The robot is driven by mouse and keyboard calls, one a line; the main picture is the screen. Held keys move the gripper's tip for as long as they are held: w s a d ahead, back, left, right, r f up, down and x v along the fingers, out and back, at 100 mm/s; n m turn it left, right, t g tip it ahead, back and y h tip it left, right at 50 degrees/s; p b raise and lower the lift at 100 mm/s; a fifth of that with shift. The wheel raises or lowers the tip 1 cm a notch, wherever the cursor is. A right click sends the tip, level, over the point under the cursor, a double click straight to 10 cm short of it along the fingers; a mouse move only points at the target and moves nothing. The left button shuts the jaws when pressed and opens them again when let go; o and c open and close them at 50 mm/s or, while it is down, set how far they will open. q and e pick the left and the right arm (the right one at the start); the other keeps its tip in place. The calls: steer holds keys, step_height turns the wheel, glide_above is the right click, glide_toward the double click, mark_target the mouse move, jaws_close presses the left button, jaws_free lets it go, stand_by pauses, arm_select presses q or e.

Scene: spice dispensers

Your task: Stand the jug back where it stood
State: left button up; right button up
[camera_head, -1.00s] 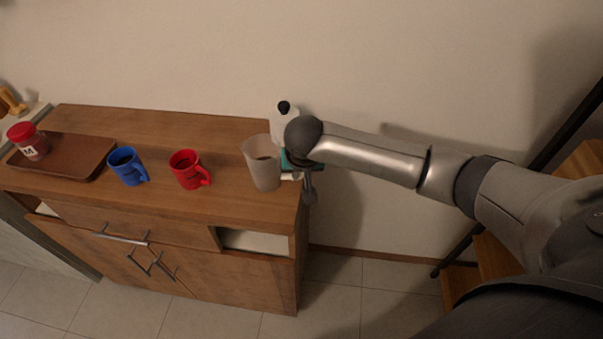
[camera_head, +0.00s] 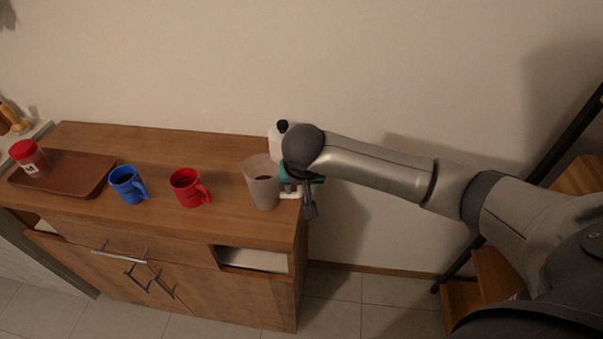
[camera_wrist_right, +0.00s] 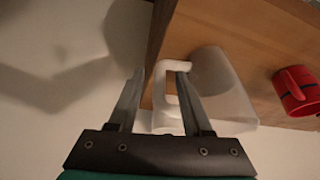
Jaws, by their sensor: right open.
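The jug (camera_head: 262,187) is a translucent grey vessel standing upright on the right end of the wooden cabinet top. Its whitish handle points right, toward my right gripper (camera_head: 294,188). In the right wrist view, the jug (camera_wrist_right: 222,92) stands just right of the fingers. Its white handle (camera_wrist_right: 160,95) lies between the two open fingers of my right gripper (camera_wrist_right: 159,72). The right finger overlaps part of the handle, and I cannot tell whether they touch. My left gripper is not in view.
A white bottle with a black cap (camera_head: 279,134) stands close behind my right wrist. A red mug (camera_head: 187,188) and a blue mug (camera_head: 127,185) stand left of the jug. A brown tray (camera_head: 82,174) with a red-lidded jar (camera_head: 28,157) is farther left. The cabinet's right edge is close.

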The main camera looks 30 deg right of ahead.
steer(key=p+v, duration=0.1)
steer(key=v, duration=0.7)
steer(key=shift+p, duration=0.3)
